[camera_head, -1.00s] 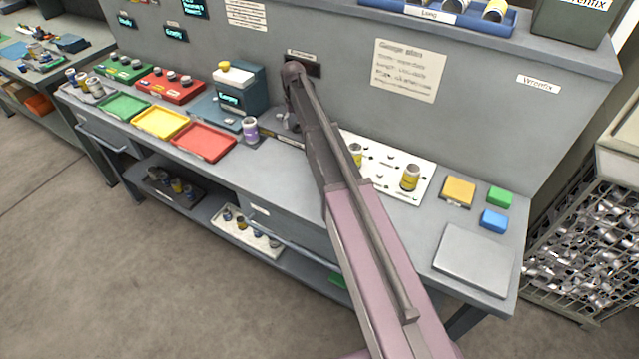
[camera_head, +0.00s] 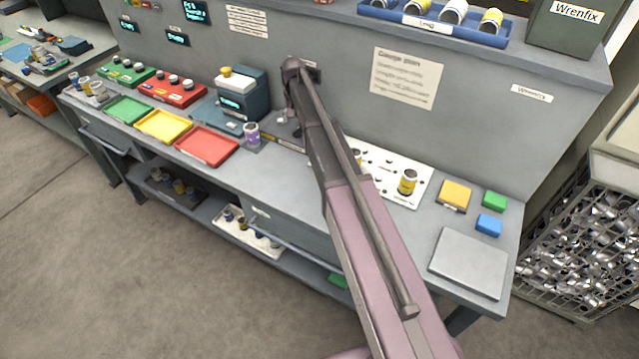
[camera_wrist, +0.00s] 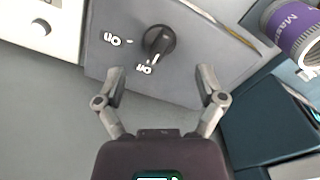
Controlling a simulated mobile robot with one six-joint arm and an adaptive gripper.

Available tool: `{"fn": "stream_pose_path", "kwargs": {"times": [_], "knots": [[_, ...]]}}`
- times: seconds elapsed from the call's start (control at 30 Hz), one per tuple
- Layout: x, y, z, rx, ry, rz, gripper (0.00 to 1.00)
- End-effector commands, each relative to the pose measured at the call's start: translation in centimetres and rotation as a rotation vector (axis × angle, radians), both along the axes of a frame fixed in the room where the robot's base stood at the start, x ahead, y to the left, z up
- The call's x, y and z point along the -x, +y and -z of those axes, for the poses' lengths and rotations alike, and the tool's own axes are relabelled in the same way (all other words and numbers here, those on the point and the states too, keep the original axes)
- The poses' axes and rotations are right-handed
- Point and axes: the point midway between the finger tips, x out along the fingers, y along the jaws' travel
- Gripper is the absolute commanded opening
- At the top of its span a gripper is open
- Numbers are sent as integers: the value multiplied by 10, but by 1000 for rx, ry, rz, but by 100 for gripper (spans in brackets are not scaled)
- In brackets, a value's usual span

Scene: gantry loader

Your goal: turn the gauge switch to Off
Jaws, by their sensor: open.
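The gauge switch is a black round knob (camera_wrist: 158,40) on a grey plate (camera_wrist: 190,50) in the wrist view. A pale mark on the knob's lower edge points toward the lower of two white labels. The labels appear upside down, one left of the knob and one below it; I cannot read them for certain. My gripper (camera_wrist: 160,76) is open and empty. Its two fingertips are apart, left and right below the knob, and do not appear to touch it. In the head view my own arm hides the switch and most of the gripper.
A purple-labelled jar (camera_wrist: 296,30) and a dark teal box (camera_wrist: 265,120) stand close on the wrist view's right. A white board (camera_head: 405,165) with yellow jars lies right of my arm. Red (camera_head: 207,145) and yellow (camera_head: 164,125) trays lie left. The wall panel rises behind.

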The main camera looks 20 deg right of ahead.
Motion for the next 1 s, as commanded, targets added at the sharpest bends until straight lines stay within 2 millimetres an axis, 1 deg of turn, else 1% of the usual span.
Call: {"fn": "stream_pose_path", "kwargs": {"times": [0.03, 1.0], "knots": [[0, 0, -9, 0, 0, 0, 89], [0, 0, -86, 0, 0, -1, 89]]}}
